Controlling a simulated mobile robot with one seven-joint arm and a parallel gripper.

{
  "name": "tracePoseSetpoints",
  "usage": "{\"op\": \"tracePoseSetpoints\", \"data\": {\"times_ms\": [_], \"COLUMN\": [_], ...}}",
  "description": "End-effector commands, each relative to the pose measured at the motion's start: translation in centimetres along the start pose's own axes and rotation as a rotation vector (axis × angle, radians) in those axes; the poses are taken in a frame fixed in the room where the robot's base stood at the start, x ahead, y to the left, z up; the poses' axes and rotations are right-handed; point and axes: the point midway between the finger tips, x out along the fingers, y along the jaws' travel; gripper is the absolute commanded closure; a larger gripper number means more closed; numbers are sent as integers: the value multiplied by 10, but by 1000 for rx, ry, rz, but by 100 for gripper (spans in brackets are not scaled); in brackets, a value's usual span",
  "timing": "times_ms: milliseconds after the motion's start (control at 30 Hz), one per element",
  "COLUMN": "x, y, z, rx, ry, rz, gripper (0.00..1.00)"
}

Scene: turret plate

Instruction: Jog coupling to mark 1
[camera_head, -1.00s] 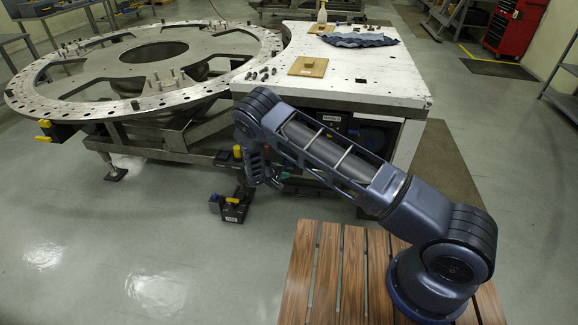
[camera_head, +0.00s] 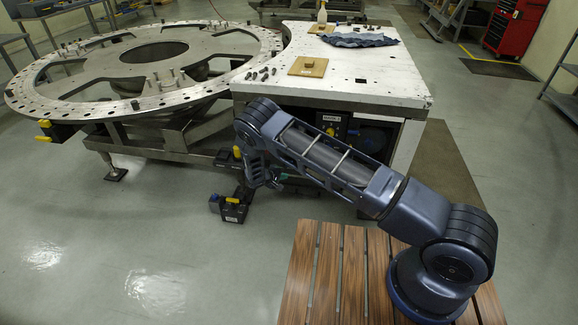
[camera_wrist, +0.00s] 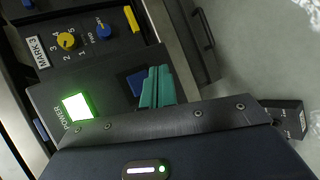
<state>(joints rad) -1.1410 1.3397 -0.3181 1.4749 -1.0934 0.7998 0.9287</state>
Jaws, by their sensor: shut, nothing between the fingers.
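The big ring-shaped turret plate (camera_head: 120,103) lies level on its stand in the head view. In the wrist view, the control panel has a label (camera_wrist: 43,52) reading "MARK 3", a yellow numbered knob (camera_wrist: 66,41), a blue knob (camera_wrist: 103,32) and a lit POWER button (camera_wrist: 76,106). A dark blue square button (camera_wrist: 136,83) sits beside my teal fingers. My gripper (camera_wrist: 160,70) is shut and empty; its fingertips partly overlap that button. I cannot tell whether they touch it. No coupling is clearly identifiable.
The white worktable (camera_head: 375,75) stands above the panel area, with a wooden board (camera_head: 308,66), loose bolts and a blue cloth (camera_head: 360,40). A dark box with yellow parts (camera_head: 236,207) is on the floor under the table. The floor at front left is clear.

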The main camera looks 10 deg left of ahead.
Motion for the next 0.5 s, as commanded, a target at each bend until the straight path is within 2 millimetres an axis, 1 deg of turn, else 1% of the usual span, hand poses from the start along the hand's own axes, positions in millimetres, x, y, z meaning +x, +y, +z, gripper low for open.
{"op": "tracePoseSetpoints", "data": {"times_ms": [100,300,500], "x": [12,27,38], "y": [8,19,27], "z": [-7,-19,-27], "rx": [2,2,2], "ry": [-1,-1,-1], "rz": [0,0,0], "gripper": [100,100,100]}}
